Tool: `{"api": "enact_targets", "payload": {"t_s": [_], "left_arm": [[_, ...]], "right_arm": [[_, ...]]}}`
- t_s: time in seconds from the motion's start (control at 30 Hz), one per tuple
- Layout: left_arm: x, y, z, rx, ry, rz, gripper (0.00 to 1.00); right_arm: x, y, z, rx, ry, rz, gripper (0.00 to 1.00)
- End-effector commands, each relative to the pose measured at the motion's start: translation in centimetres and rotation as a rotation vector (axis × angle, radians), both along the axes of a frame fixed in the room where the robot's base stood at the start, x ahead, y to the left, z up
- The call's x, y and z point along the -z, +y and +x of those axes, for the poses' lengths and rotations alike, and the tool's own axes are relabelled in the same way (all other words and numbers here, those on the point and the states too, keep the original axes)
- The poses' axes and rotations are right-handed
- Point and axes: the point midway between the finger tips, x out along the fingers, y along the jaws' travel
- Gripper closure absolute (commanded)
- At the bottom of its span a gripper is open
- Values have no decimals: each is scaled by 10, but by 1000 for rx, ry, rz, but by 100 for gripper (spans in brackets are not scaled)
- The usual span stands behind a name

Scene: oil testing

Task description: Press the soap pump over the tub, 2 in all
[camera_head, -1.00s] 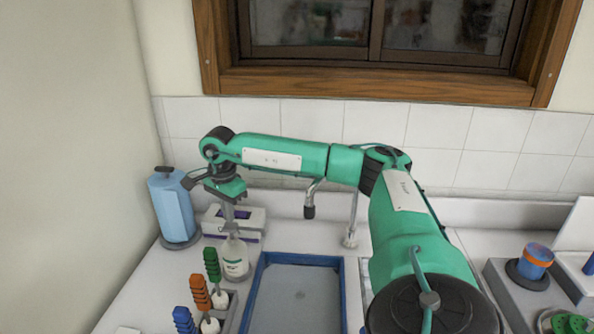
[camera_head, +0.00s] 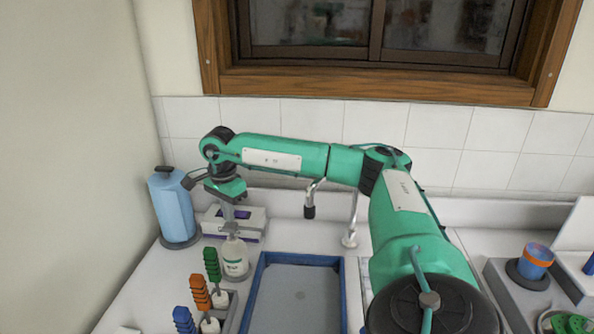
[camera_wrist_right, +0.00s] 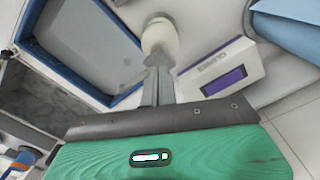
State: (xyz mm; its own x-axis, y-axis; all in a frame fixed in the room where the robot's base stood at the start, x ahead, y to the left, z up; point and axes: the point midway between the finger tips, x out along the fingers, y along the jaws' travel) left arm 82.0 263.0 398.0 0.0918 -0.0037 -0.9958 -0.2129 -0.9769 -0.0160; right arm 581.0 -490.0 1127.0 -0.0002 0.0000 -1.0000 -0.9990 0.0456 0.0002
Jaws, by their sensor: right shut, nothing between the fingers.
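The soap pump (camera_head: 235,258) is a white bottle with a green-marked label, upright at the left rear corner of the tub. The tub (camera_head: 300,259) is a shallow grey basin with a blue rim. My right gripper (camera_head: 229,221) points down just above the pump head, with its fingers shut and empty. In the right wrist view the shut fingers (camera_wrist_right: 158,68) reach to the pump bottle (camera_wrist_right: 159,38). I cannot tell if the tips touch the head. The blue tub rim (camera_wrist_right: 65,70) shows beside it. My left gripper is not in view.
A white box with a purple panel (camera_head: 250,217) stands right behind the pump. A light-blue canister (camera_head: 173,208) stands at the left. Green, orange and blue handled tools (camera_head: 200,293) stand in front of the pump. A tap (camera_head: 350,236) stands behind the tub.

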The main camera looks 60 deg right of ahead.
Motion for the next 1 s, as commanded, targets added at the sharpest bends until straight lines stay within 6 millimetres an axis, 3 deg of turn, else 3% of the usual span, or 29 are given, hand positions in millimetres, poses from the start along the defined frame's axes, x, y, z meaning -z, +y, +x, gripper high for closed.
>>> {"api": "enact_targets", "payload": {"t_s": [1.0], "left_arm": [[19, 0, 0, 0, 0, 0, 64]], "right_arm": [[31, 0, 0, -1, 2, 0, 100]]}}
